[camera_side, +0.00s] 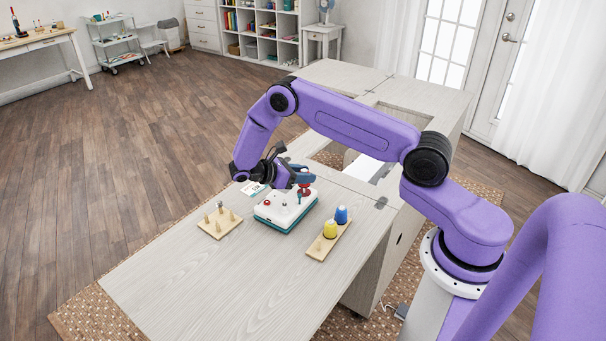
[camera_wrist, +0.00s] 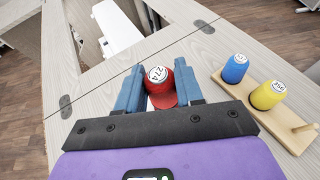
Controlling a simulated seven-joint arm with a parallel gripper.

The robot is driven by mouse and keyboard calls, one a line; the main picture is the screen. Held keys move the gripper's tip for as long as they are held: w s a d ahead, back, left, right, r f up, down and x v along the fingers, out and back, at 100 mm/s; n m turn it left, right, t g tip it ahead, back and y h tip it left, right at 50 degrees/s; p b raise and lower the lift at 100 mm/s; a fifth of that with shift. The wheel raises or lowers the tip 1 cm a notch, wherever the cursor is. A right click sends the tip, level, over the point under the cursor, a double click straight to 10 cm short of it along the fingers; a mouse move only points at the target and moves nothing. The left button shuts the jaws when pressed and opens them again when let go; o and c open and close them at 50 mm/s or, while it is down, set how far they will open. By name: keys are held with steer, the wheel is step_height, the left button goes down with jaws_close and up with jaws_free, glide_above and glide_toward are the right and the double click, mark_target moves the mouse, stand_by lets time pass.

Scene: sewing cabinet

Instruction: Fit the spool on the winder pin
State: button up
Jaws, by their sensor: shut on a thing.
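My gripper (camera_side: 302,180) is shut on a red spool (camera_wrist: 160,80) with a numbered white top, which stands between the two blue fingers in the wrist view. In the side view the red spool (camera_side: 304,193) is small and partly covered by the fingers, over the right back part of the winder. The winder (camera_side: 285,212) is a white box with a teal base on the table. Its pin cannot be made out clearly. I cannot tell whether the spool touches the winder.
A wooden rack (camera_side: 318,251) right of the winder holds a blue spool (camera_side: 341,215) and a yellow spool (camera_side: 330,229); the wrist view shows its bare peg (camera_wrist: 302,128). A pegged board (camera_side: 231,227) lies left of the winder. The table front (camera_side: 215,285) is clear.

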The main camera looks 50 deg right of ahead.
steer(key=shift+f, duration=1.45)
stand_by(2.1)
steer(key=o, duration=1.1)
steer(key=shift+a, duration=0.1)
steer(key=v, duration=1.7)
steer(key=shift+w+a, duration=0.1)
steer(key=shift+w, duration=0.05)
